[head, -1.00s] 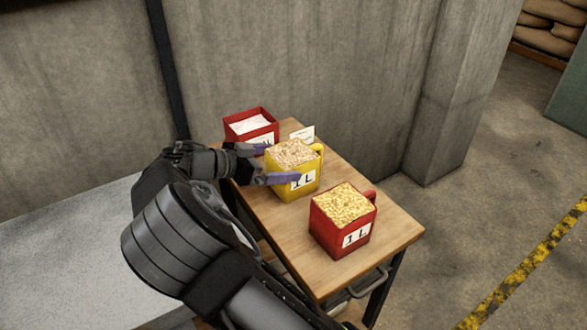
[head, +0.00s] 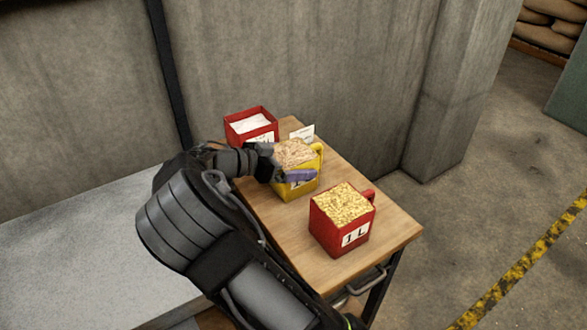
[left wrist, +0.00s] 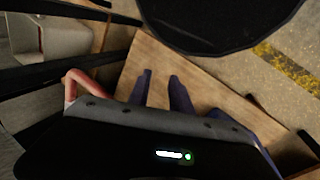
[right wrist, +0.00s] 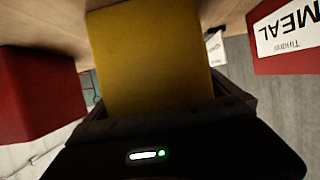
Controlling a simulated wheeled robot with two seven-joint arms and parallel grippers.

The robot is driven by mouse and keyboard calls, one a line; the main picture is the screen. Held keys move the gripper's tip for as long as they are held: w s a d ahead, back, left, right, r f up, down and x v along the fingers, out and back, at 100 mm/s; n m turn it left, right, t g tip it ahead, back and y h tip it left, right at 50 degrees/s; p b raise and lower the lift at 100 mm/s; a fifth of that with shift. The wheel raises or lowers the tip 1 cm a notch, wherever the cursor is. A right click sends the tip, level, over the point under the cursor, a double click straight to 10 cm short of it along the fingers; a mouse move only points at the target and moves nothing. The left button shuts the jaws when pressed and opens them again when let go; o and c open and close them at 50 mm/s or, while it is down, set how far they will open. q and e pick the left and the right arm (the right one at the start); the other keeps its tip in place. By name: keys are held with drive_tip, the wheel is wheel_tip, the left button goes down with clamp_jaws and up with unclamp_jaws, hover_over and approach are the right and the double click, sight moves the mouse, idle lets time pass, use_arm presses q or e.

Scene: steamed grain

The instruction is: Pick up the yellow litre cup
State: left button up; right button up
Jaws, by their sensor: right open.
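The yellow litre cup (head: 311,183), filled with pale grain, stands upright on the small wooden table between two red containers. My right gripper (head: 285,165) is at the cup's left side, with one purple finger across its labelled front. In the right wrist view the yellow cup (right wrist: 150,60) fills the space ahead of the open jaws (right wrist: 170,100). The far finger is hidden in the head view, and contact is unclear. My left gripper (left wrist: 163,85) shows only in the left wrist view, its fingers apart and empty over bare wood.
A red 1 L cup (head: 338,235) of yellow grain stands nearer the front, and a red box (head: 262,133) with white contents stands behind. A small white card (head: 303,133) is beside the yellow cup. A concrete wall (head: 300,60) backs the table (head: 395,233).

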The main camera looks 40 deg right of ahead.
drive_tip(key=c, duration=1.7)
drive_tip(key=shift+r, duration=0.2)
drive_tip(key=shift+c, duration=0.2)
wheel_tip(320, 180, up, 10)
drive_tip(key=b, duration=0.1)
drive_tip(key=shift+f, duration=0.15)
